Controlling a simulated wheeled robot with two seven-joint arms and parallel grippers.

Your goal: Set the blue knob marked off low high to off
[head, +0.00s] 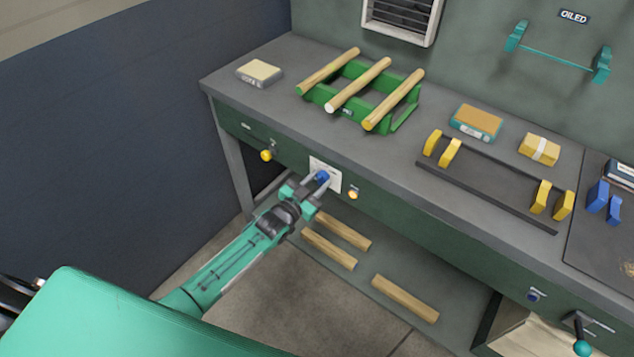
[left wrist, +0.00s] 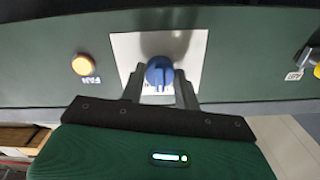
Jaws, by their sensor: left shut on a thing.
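The blue knob (head: 322,176) sits on a white label plate (head: 333,177) on the green front panel of the bench. It also shows in the left wrist view (left wrist: 159,72), in front of the same white plate (left wrist: 196,48). My left gripper (head: 312,183) is shut on the blue knob, with one finger on each side of it in the left wrist view (left wrist: 160,88). The gripper hides most of the plate's markings, so the knob's setting cannot be read. My right gripper is not in view.
A lit amber button (head: 353,194) is beside the plate, and a yellow knob (head: 266,155) is farther left on the panel. A green rack (head: 384,123) with wooden rods stands on the bench top (head: 235,84). Wooden pieces (head: 405,298) lie on the shelf below.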

